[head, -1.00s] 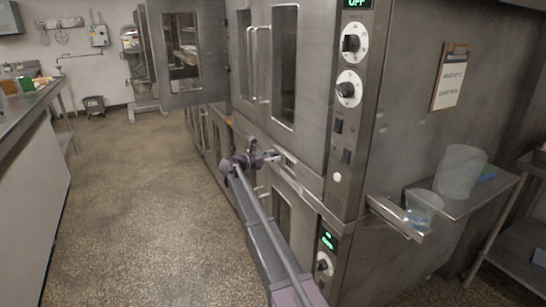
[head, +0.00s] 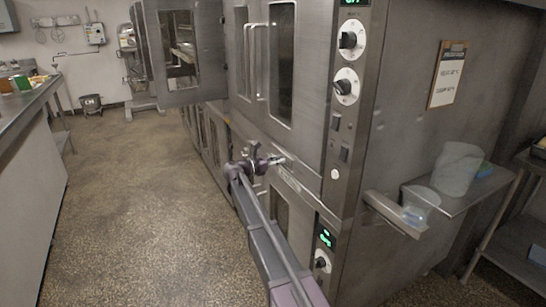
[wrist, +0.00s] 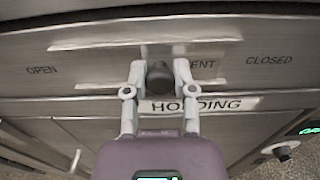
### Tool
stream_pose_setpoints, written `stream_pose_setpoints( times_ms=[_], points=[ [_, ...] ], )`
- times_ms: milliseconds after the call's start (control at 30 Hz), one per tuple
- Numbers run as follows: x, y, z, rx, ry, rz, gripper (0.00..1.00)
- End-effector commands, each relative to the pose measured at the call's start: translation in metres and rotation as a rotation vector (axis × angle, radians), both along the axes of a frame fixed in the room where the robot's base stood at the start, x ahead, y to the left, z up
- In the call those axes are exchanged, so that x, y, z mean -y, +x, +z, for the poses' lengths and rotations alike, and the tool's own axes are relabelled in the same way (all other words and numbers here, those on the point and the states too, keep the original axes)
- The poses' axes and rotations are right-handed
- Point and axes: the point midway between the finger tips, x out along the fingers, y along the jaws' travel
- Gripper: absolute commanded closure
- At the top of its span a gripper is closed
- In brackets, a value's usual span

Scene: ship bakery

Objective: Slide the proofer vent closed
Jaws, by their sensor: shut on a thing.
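The proofer vent is a slot with a slider and a dark round knob (wrist: 160,76) on the steel front panel (wrist: 70,72), seen in the wrist view. OPEN is printed at the left and CLOSED at the right; the knob stands between them, near the middle. The word VENT is partly hidden by the right finger. My gripper (wrist: 160,72) is shut on the knob, one finger on each side. In the head view my gripper (head: 279,160) reaches the panel between the upper and lower oven doors; the knob is too small to make out there.
A HOLDING label (wrist: 205,104) sits just below the knob. The control column with dials (head: 347,88) stands right of my gripper. A side shelf (head: 440,205) with clear tubs is farther right. An oven door (head: 180,60) stands open behind. The floor at left is clear.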

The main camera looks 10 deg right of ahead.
Motion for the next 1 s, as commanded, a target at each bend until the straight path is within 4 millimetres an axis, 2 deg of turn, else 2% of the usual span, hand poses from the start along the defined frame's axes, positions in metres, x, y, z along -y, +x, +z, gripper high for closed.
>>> stream_pose_setpoints(
  times_ms=[33,100,367,400,500,1000],
  points=[
    [0.0031,-0.0073,0.0001,0.0,0.0,-0.002,1.0],
    [0.0041,-0.0096,0.0001,0.0,0.0,-0.002,1.0],
    [0.0049,-0.0109,-0.0004,-0.001,0.002,-0.007,1.0],
    [0.005,-0.0112,-0.0005,-0.001,0.002,-0.008,0.62],
    [0.005,-0.0114,-0.0006,-0.001,0.002,-0.008,0.33],
    [0.0007,-0.0098,0.0,0.0,0.0,-0.002,0.31]
  ],
)
